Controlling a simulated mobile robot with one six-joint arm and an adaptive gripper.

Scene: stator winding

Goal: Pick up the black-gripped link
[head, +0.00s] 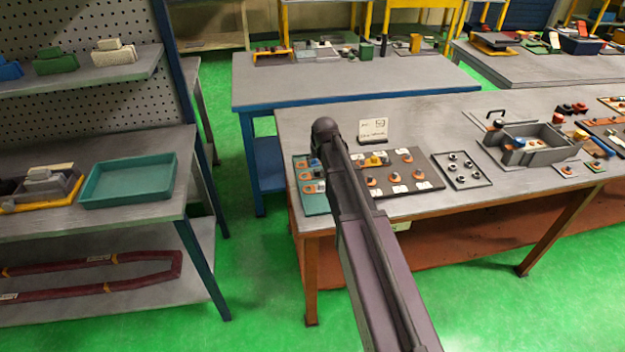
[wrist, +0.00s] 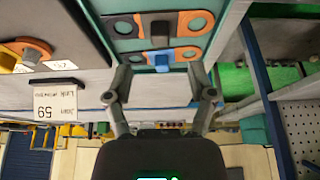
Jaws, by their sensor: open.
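In the head view, the teal mat (head: 316,206) with several links is at the bench's left end. My arm covers part of it and hides my gripper there.
A dark board (head: 415,185) with several links lies right of the mat, with a label card (head: 373,130) behind it; the card also shows in the wrist view (wrist: 57,100). A hardware tray (head: 463,170) and a grey bin (head: 545,150) stand farther right. A shelf unit (head: 190,150) stands left.

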